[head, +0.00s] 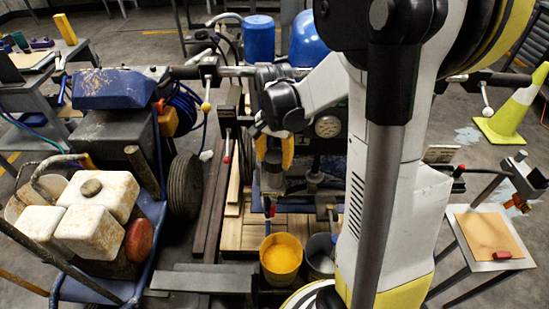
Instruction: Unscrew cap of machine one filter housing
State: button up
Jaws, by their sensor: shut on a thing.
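My gripper (274,151) is near the middle of the head view, pointing down. Its two yellow-tipped fingers are closed around the top of an upright cylindrical part, which seems to be the filter housing (272,180) of the machine behind the buckets. The cap lies between the fingers and is mostly hidden by them, so I cannot tell how far it is turned. The housing appears upright, with a red-handled part (268,207) just below it. My white arm comes in from the right and covers part of the machine.
A yellow-filled bucket (281,258) and a dark bucket (320,256) stand below the housing. A cart with white jugs (99,195) and a wheel (184,185) is at left. A small table (488,242) and a yellow-green cone (510,108) are at right. A pressure gauge (328,126) is close beside my gripper.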

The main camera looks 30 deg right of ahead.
aim_at(275, 156)
jog(key=shift+r, duration=0.1)
jog(key=shift+r+p, duration=0.8)
jog(key=shift+r, duration=0.15)
jog(key=shift+r+p, duration=1.95)
jog(key=shift+r, duration=0.55)
jog(key=shift+s+f, duration=0.1)
